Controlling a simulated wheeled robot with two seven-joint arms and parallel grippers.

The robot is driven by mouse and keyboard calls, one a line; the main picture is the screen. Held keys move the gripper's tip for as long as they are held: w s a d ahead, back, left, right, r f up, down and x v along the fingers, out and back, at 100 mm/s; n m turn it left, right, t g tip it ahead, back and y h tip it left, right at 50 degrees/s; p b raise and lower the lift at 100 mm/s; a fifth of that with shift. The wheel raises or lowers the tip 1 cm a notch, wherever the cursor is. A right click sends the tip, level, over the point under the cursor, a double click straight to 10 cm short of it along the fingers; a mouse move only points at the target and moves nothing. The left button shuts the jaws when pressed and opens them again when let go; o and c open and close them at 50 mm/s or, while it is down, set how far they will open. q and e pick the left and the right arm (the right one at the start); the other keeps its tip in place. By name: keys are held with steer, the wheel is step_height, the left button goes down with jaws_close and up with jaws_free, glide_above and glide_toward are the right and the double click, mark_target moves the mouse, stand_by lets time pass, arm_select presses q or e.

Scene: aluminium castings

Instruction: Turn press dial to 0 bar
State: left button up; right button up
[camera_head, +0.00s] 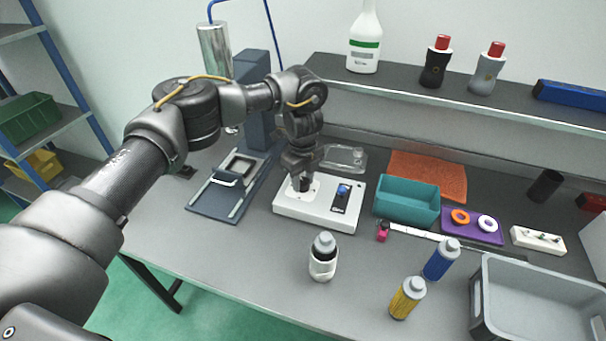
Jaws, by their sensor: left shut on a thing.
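A white control box (315,217) sits on the table, with a dark panel and a blue button (343,190) on its right part. My left gripper (301,184) comes down from above onto the left part of the box. It is shut on the press dial, which its fingers mostly hide. I cannot read the dial's scale or setting. The press (257,120), with a blue-grey column, a metal cylinder and a base with pale rails, stands to the left behind the box. My right gripper is not in view.
A teal bin (405,208) stands right of the box, by an orange mat (430,172). A white-and-grey bottle (323,258) stands in front. Yellow (406,298) and blue (441,260) bottles and a grey crate (478,300) are at front right. The front left table is clear.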

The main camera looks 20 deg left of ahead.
mark_target(302, 181)
arm_select(q)
steer(key=n+p, duration=0.2)
steer(key=n, duration=0.1)
steer(key=n+p, duration=0.1)
steer(key=shift+w+r+n, duration=0.1)
steer(key=shift+r+n, duration=0.15)
steer(key=shift+n, duration=0.05)
steer(key=n+p, duration=0.3)
steer(key=n, duration=0.1)
steer(key=shift+f, duration=0.1)
steer(key=shift+a+f+n, duration=0.1)
steer(key=shift+n, duration=0.2)
steer(key=o, duration=1)
steer(key=shift+c, duration=0.2)
steer(key=shift+r+p, duration=0.3)
step_height(302, 181, up, 10)
